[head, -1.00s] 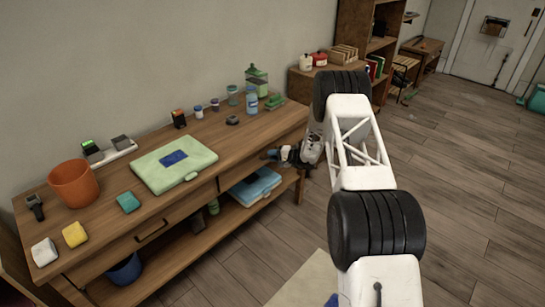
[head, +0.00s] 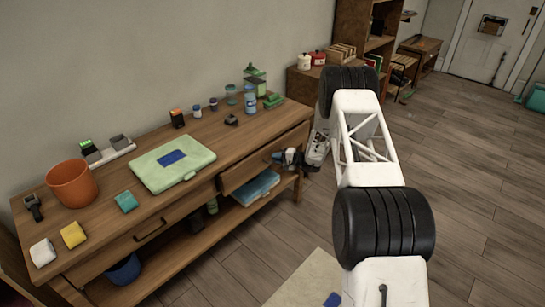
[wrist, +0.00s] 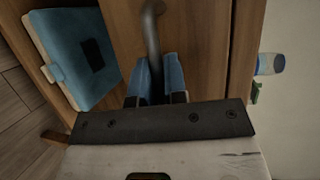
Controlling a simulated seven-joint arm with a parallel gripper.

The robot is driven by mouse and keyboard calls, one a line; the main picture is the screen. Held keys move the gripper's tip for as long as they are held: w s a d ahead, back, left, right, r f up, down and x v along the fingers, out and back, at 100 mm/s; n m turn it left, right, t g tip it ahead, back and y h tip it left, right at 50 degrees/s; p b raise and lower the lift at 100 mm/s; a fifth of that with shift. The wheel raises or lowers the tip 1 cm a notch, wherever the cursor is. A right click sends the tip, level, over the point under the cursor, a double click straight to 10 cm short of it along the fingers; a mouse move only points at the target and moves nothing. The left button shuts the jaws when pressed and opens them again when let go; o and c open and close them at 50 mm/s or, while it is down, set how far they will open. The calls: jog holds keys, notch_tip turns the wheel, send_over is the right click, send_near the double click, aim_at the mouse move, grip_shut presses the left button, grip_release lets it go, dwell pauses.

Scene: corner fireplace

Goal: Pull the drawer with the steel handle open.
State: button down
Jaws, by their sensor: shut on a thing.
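The right drawer (head: 243,172) under the wooden table stands partly pulled out, its front forward of the table edge. Its curved steel handle (wrist: 152,35) shows in the wrist view against the brown drawer front (wrist: 195,45). My gripper (wrist: 157,78) is shut on the handle, with one blue finger on each side of it. In the head view my gripper (head: 290,157) is at the drawer's front; the handle is mostly hidden there.
A left drawer with a dark handle (head: 150,232) is shut. A blue case (head: 256,188) lies on the lower shelf, below the open drawer. A green case (head: 172,163), an orange pot (head: 72,184) and several bottles stand on the tabletop.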

jog(key=s+d, duration=1.6)
jog(key=c, duration=1.5)
grip_release()
jog(key=shift+o, duration=0.2)
jog(key=v, duration=0.7)
jog(key=shift+d, duration=0.3)
jog(key=shift+s+r, duration=0.1)
